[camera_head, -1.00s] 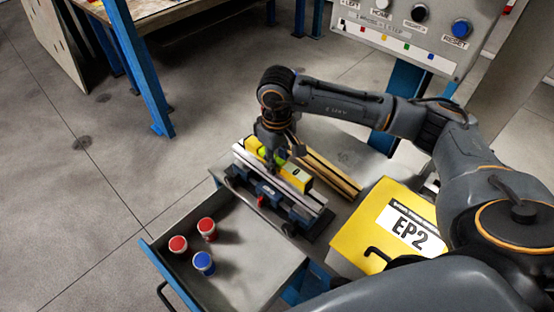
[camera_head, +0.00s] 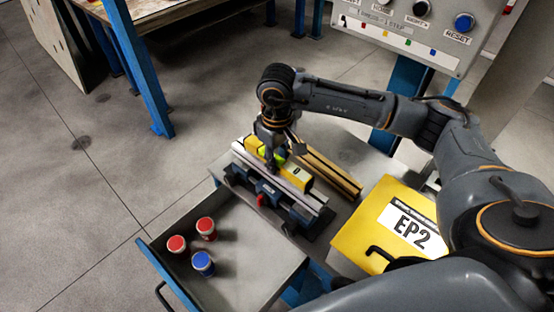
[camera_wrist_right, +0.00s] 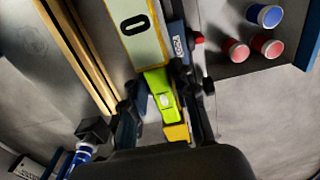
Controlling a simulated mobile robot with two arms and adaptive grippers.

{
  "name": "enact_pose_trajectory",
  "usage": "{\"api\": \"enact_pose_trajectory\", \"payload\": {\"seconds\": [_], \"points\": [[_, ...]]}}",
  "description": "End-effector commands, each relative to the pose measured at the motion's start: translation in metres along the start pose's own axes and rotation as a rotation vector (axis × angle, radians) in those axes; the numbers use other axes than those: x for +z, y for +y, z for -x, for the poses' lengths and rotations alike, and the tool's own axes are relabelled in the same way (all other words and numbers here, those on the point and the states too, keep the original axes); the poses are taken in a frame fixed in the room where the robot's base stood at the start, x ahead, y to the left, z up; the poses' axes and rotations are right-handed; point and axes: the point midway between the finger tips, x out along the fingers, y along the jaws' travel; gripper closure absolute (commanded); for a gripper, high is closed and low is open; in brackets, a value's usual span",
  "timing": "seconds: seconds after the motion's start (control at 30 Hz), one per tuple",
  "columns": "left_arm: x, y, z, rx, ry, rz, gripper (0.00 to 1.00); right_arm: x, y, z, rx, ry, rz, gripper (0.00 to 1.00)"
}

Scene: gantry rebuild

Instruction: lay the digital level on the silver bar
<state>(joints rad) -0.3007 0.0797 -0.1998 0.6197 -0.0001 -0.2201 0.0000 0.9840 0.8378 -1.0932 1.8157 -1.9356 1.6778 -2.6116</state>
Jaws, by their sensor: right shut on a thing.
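The digital level (camera_head: 303,181) is yellow with a bright green middle. It runs lengthwise along the silver bar (camera_head: 318,200), which is held in a dark blue vise on the bench. My right gripper (camera_head: 271,153) comes down from above and is shut on the level's middle. My left gripper is not in view.
Left of the vise is an open drawer (camera_head: 240,258) with two red containers (camera_head: 206,228) and a blue one (camera_head: 203,263). Brass-coloured bars (camera_head: 330,172) lie behind the vise. A yellow EP2 case (camera_head: 365,237) is on the right. A control panel (camera_head: 405,45) stands at the back.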

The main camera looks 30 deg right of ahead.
Motion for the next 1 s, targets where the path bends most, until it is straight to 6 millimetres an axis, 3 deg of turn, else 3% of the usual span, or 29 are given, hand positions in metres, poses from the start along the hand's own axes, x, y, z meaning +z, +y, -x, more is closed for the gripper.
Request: {"api": "enact_pose_trajectory", "payload": {"seconds": [0.2, 0.23, 0.33, 0.73, 1.0], "points": [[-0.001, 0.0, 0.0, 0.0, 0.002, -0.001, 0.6, 0.0, 0.0, 0.001, 0.0, 0.001, 0.0, 1.0], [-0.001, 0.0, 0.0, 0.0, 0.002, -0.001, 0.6, 0.0, 0.0, 0.001, 0.0, 0.001, 0.0, 0.66], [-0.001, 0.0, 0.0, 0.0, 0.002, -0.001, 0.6, 0.0, 0.0, 0.001, 0.0, 0.001, 0.0, 0.46], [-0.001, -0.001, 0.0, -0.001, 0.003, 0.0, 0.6, -0.001, 0.0, 0.006, 0.0, 0.002, 0.0, 0.46], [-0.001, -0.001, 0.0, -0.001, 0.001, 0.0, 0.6, -0.001, 0.001, 0.057, 0.003, 0.007, 0.001, 0.46]]}}
